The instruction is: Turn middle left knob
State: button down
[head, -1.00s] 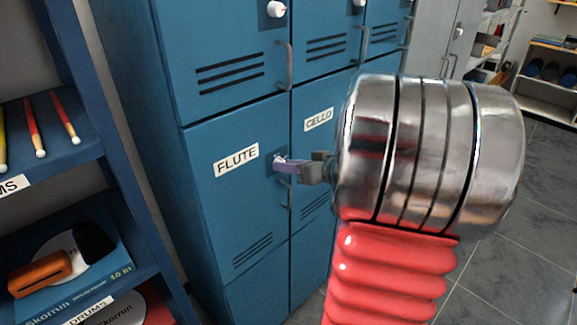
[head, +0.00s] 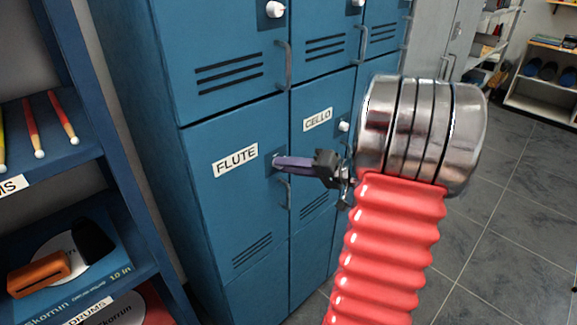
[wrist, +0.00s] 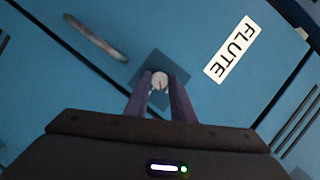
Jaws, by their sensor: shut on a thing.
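The middle left knob is a small round white knob (wrist: 158,80) with a red mark, on a dark square plate on the blue locker door (head: 225,205) labelled FLUTE. My gripper (head: 277,161) reaches it from the right in the head view, where its fingers hide most of the knob. In the wrist view my gripper (wrist: 159,84) has its two purple fingers on either side of the knob, closed on it. The wrist is rolled, so the FLUTE label (wrist: 230,50) appears tilted there.
A door handle (head: 285,193) sits just below the knob; it also shows in the wrist view (wrist: 95,38). The CELLO door (head: 315,150) is to the right. A shelf with drumsticks (head: 48,120) stands at the left. Open floor (head: 500,230) lies to the right.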

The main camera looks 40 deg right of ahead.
jog(key=m, duration=0.1)
jog(key=m+y, duration=0.1)
jog(key=m+t, duration=0.1)
jog(key=shift+d+f+m, duration=0.25)
jog(key=shift+f+m, duration=0.05)
jog(key=shift+m, duration=0.1)
jog(key=shift+f+m+t+y, duration=0.1)
jog(key=shift+m+t+y, duration=0.25)
jog(key=shift+m, duration=0.6)
jog(key=shift+f+m+t+y, duration=0.15)
jog(key=shift+m+t, duration=0.3)
jog(key=shift+m, duration=0.5)
jog(key=c, duration=1.5)
grip_release()
jog(key=shift+a+r, duration=0.1)
jog(key=shift+s, duration=0.15)
jog(key=v, duration=1.3)
jog(key=shift+s+d, duration=0.2)
